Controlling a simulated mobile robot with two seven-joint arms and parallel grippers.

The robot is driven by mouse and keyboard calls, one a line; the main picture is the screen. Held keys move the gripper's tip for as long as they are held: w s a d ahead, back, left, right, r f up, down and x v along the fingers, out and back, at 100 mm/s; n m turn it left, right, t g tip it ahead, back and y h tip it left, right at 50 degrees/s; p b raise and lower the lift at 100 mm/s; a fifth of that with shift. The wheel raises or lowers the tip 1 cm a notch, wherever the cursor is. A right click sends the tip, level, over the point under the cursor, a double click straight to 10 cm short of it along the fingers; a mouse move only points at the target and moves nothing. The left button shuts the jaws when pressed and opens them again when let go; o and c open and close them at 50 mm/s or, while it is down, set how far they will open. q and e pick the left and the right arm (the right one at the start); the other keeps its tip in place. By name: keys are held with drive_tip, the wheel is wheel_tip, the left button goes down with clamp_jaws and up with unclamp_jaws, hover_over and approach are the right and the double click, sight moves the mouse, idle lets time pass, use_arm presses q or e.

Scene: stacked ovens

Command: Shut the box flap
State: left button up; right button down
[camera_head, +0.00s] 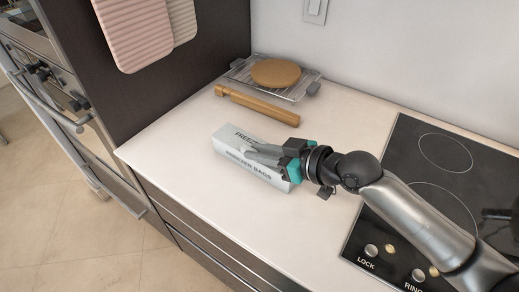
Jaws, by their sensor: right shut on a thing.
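A white box (236,134) with "FREEZER" and "BAGS" lettering lies on the white counter, left of the cooktop. My right gripper (256,150) reaches in from the right, with its grey fingers at the box's upper edge and the teal-and-black body over the box's right end. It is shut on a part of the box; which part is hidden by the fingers. The flap cannot be told clearly from the rest of the box. My left gripper is not in view.
A wooden rolling pin (256,105) lies behind the box. A wire rack (300,91) with a round brown board (276,73) stands at the back wall. A black cooktop (400,150) lies right. The counter (175,140) is clear left of the box, up to its front edge.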

drive_tip(key=shift+f, duration=0.1)
drive_tip(key=c, duration=0.8)
unclamp_jaws()
drive_tip(key=p+v, duration=0.1)
drive_tip(key=v, duration=1.4)
drive_tip(key=shift+d, duration=0.1)
